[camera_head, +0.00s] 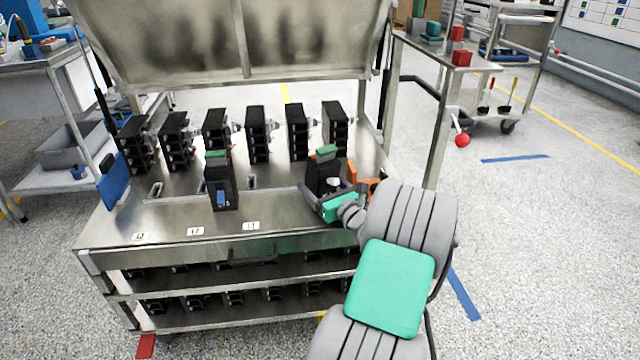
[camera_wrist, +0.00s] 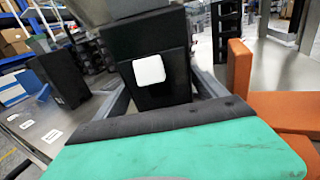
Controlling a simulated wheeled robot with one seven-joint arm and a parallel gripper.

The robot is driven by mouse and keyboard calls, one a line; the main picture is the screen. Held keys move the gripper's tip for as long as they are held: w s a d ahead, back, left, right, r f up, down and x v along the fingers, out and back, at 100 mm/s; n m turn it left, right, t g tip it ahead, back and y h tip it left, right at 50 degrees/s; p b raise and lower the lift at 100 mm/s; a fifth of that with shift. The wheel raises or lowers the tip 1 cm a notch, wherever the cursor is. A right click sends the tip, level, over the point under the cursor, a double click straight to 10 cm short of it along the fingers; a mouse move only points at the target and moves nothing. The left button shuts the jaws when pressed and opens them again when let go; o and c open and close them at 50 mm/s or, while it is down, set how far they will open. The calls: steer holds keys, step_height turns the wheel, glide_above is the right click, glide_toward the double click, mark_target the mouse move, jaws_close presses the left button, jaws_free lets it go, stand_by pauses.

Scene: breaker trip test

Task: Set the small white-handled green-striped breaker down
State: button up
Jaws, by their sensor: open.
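The black breaker (camera_head: 322,177) with a white handle and a green stripe on top stands upright at the right of the steel bench top (camera_head: 165,221). In the wrist view the same breaker (camera_wrist: 150,45) shows its white square handle. My gripper (camera_head: 328,192) is open, with one finger on each side of the breaker. In the wrist view my gripper (camera_wrist: 163,88) has its fingers beside the breaker's lower part. I cannot tell if the fingers touch it. The breaker's base is hidden behind my gripper's palm.
A blue-handled, green-striped breaker (camera_head: 220,187) stands left on the bench. A row of several black units (camera_head: 258,135) stands behind. An orange part (camera_head: 375,184) is close right of my gripper, also in the wrist view (camera_wrist: 238,68). Bare steel lies at the front left.

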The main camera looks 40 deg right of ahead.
steer(key=p+v, duration=0.1)
steer(key=v, duration=1)
steer(key=shift+s, duration=0.1)
steer(key=shift+s+a, duration=0.1)
steer(key=shift+s, duration=0.3)
